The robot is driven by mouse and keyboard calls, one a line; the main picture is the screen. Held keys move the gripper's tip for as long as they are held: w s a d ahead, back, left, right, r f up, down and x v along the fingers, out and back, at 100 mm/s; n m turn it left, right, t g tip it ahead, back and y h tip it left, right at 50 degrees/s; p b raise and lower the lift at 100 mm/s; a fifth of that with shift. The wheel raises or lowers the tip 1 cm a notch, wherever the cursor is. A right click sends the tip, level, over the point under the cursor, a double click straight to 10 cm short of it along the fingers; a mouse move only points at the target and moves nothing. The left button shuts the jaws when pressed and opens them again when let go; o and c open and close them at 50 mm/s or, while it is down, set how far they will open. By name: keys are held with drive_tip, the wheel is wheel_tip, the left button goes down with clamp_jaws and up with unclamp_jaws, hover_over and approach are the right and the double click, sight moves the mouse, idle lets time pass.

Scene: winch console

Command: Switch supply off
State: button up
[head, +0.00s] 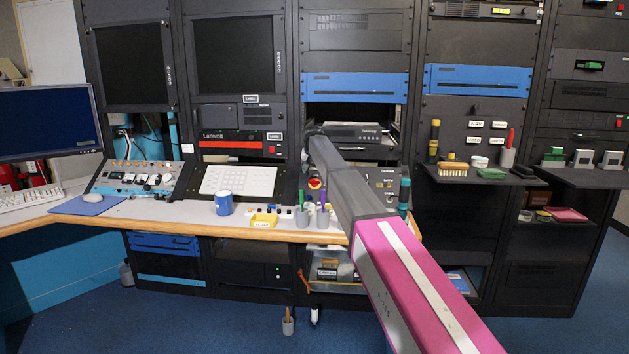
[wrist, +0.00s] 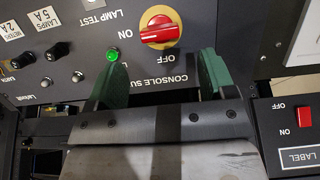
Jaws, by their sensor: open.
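The console supply knob (wrist: 160,30) is a red rotary handle on a yellow disc, upside down in the wrist view. Its handle lies sideways, roughly in line with the ON mark; the OFF mark is on the side nearer my gripper. A green lamp (wrist: 113,54) beside it looks lit. My gripper (wrist: 163,76) is open, its two dark green fingers apart on either side below the knob, with nothing visible between them. In the head view the red and yellow knob (head: 315,184) shows just left of my arm; my gripper cannot be made out there.
A red rocker switch (wrist: 304,115) marked ON and OFF sits on a separate box at the right of the wrist view. Small toggles and black knobs (wrist: 57,50) are on the left.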

sight(314, 181)
drive_tip(key=shift+x, duration=3.15)
drive_tip(key=c, duration=0.9)
